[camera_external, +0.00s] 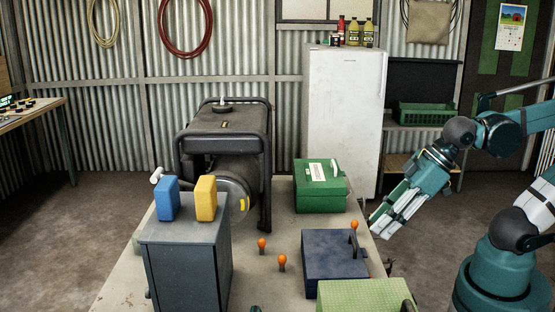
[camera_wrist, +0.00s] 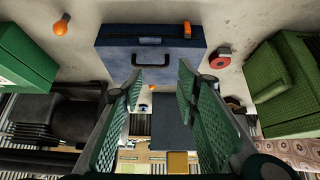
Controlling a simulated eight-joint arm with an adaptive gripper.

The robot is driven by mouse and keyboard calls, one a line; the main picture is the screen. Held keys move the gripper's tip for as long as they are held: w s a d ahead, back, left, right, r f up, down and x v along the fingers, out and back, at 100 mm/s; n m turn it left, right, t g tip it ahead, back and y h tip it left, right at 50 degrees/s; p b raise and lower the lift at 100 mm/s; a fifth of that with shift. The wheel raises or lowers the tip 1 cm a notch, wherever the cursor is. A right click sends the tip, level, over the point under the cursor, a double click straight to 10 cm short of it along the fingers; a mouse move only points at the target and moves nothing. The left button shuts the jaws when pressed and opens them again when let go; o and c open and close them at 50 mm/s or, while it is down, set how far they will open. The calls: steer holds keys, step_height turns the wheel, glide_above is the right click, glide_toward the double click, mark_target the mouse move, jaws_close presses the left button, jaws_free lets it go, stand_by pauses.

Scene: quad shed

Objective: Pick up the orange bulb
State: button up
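In the external view, several orange bulbs stand on the workbench (camera_external: 125,275): one bulb (camera_external: 262,245) and another bulb (camera_external: 282,262) left of the blue case (camera_external: 335,262), and one bulb (camera_external: 354,225) behind it near the green box (camera_external: 320,190). In the wrist view, a round orange bulb (camera_wrist: 61,26) lies between the green box (camera_wrist: 22,60) and the blue case (camera_wrist: 150,42).
An orange piece (camera_wrist: 187,29) is at the blue case. A light green box (camera_external: 362,296) stands at the front, a grey cabinet (camera_external: 185,265) with blue (camera_external: 167,199) and yellow blocks (camera_external: 205,198) on the left, a generator (camera_external: 225,135) behind. A red round thing (camera_wrist: 220,61) shows by the case.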

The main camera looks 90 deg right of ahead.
steer(key=shift+d, duration=0.1)
steer(key=m+g+p, duration=0.7)
steer(key=m+p, duration=0.5)
steer(key=m, duration=0.6)
glide_above(354, 228)
step_height(354, 228, down, 6)
steer(key=shift+s+d+f+m+p, duration=0.2)
steer(key=shift+d+f+m+p, duration=0.4)
steer(key=shift+m, duration=0.3)
steer(key=shift+d, duration=0.1)
steer(key=shift+f+b, duration=0.3)
steer(key=shift+f, duration=0.9)
steer(key=shift+f, duration=0.1)
